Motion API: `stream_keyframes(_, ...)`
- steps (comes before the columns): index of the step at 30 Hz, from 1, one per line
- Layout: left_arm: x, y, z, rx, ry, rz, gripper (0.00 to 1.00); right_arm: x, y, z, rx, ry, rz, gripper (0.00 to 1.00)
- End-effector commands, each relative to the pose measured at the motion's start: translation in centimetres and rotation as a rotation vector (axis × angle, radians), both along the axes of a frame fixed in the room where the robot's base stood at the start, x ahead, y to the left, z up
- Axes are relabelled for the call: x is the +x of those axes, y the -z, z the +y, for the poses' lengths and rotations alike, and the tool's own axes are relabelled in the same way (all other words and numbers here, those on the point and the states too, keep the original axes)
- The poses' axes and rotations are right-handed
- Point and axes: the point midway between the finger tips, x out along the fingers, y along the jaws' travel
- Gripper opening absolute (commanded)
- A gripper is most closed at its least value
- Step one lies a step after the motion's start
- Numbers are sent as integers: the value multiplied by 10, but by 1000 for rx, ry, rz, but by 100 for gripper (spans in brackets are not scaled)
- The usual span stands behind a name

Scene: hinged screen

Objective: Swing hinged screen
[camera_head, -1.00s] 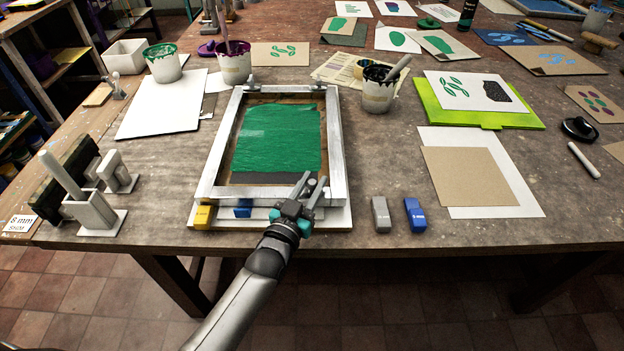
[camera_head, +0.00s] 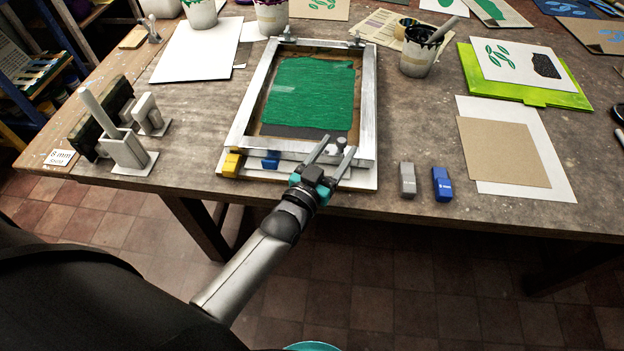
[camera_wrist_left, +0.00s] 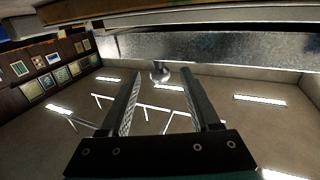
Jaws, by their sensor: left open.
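The hinged screen (camera_head: 241,128) is a pale frame around green-inked mesh (camera_head: 312,92). It lies low over a white base board (camera_head: 365,182), with its hinge clamps (camera_head: 356,40) at the back. My left gripper (camera_head: 335,147) is open at the right half of the screen's front rail, its fingertips overlapping that rail in the head view. In the left wrist view the open fingers (camera_wrist_left: 160,76) point toward a metallic rail (camera_wrist_left: 225,48). A small round knob (camera_wrist_left: 159,74) under it shows between the fingertips; contact cannot be told. My right gripper is not in view.
A yellow block (camera_head: 232,164) and a blue block (camera_head: 270,161) sit at the screen's front edge. A grey block (camera_head: 407,180) and another blue block (camera_head: 442,184) stand to the right. A pot (camera_head: 420,55) stands behind right; a handled holder (camera_head: 121,146) stands left.

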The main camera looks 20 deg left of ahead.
Motion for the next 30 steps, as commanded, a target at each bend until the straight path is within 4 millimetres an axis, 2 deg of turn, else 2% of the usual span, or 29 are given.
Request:
stream_keyframes(1,-11,0,1,1,0,3,63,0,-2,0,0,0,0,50)
stream_keyframes(12,-78,0,9,1,1,4,63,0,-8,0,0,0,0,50)
stream_keyframes(18,-108,1,12,1,1,4,63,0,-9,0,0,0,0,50)
stream_keyframes(24,-123,0,14,1,1,2,63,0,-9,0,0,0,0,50)
stream_keyframes(30,-125,0,14,1,0,1,63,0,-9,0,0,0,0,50)
